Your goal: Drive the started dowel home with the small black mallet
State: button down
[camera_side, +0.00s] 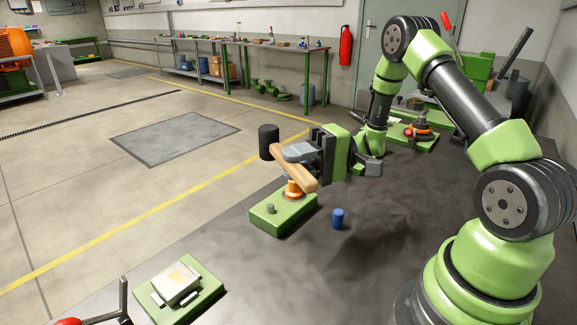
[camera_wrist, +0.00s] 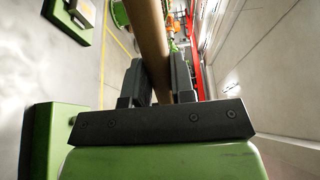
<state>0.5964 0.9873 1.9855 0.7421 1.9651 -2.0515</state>
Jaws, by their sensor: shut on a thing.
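The mallet has a black cylindrical head (camera_side: 268,142) and a pale wooden handle (camera_side: 290,167). My gripper (camera_side: 303,158) is shut on the handle, with the head out to the left, raised above the table. In the wrist view the handle (camera_wrist: 150,35) runs up between my two fingers (camera_wrist: 157,85). Below the mallet is a green block (camera_side: 265,222) with a short grey peg (camera_side: 270,208) and an orange piece (camera_side: 293,190) on top. I cannot tell for sure which of these is the dowel. The handle partly covers the orange piece; the head is apart from the peg.
A small blue cylinder (camera_side: 337,218) stands right of the green block. A green plate with a pale box-like part (camera_side: 177,284) lies front left. Another green fixture (camera_side: 420,133) stands behind my gripper. The dark table (camera_side: 300,285) is clear in the front middle.

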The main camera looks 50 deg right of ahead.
jog(key=shift+d+f+n+g, duration=0.1)
jog(key=shift+f+n+g, duration=0.2)
jog(key=shift+f+g, duration=0.1)
jog(key=shift+f, duration=2.45)
notch_tip(320, 180, down, 7)
jog(key=shift+f, duration=0.1)
notch_tip(320, 180, up, 7)
